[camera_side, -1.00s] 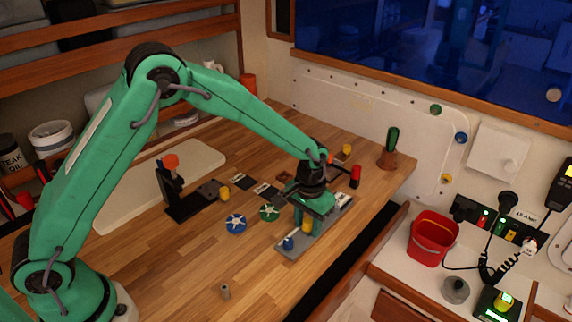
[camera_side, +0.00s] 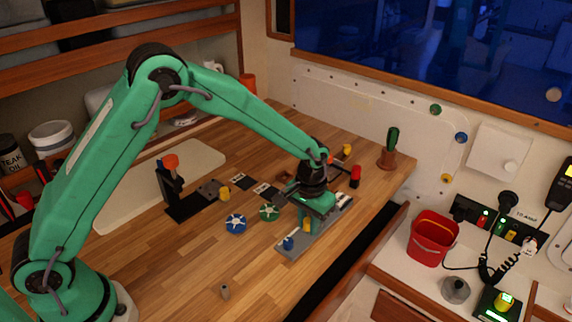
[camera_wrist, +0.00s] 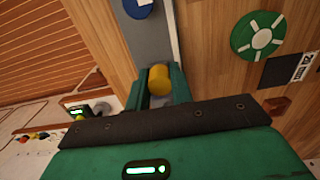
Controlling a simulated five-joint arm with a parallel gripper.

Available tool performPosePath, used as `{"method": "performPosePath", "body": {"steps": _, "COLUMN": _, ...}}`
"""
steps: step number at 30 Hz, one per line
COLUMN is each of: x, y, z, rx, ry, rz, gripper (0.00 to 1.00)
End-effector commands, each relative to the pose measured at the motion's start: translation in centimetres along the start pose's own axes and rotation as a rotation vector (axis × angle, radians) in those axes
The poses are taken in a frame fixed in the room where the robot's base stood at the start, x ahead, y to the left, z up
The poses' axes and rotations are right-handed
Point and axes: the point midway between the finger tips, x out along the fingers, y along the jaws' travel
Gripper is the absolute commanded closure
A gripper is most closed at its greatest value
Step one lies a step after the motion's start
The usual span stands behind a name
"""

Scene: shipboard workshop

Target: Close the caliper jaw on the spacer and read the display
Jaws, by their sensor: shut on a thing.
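My gripper (camera_side: 308,221) points down over a grey rail-like fixture (camera_side: 290,252) at the right front of the bench. In the wrist view its green fingers (camera_wrist: 159,88) stand on either side of a yellow cylinder (camera_wrist: 159,78), shut on it. The yellow cylinder also shows in the side view (camera_side: 307,226). A blue knob (camera_side: 288,243) stands on the near end of the fixture, apart from the fingers. A small grey cylinder (camera_side: 225,291) stands alone near the bench front. I cannot tell which part is the caliper jaw, which is the spacer, or any reading.
Blue (camera_side: 236,224) and green (camera_side: 269,212) spoked discs lie left of the fixture. A black stand with a red-orange top (camera_side: 171,161) is further left. A red post (camera_side: 355,176) stands behind. A red bucket (camera_side: 433,238) and a lit device (camera_side: 497,303) are right, beyond the bench edge.

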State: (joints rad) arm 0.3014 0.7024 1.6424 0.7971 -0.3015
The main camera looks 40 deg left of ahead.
Motion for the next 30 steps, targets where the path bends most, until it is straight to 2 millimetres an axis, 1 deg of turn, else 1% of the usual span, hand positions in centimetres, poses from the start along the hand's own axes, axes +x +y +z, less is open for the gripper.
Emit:
{"method": "performPosePath", "body": {"steps": 18, "x": -0.06, "y": 0.02, "z": -0.94, "rx": 0.0, "ry": 0.002, "rz": 0.001, "gripper": 0.9}}
{"method": "performPosePath", "body": {"steps": 30, "x": -0.07, "y": 0.02, "z": -1.02, "rx": 0.0, "ry": 0.002, "rz": 0.001, "gripper": 0.9}}
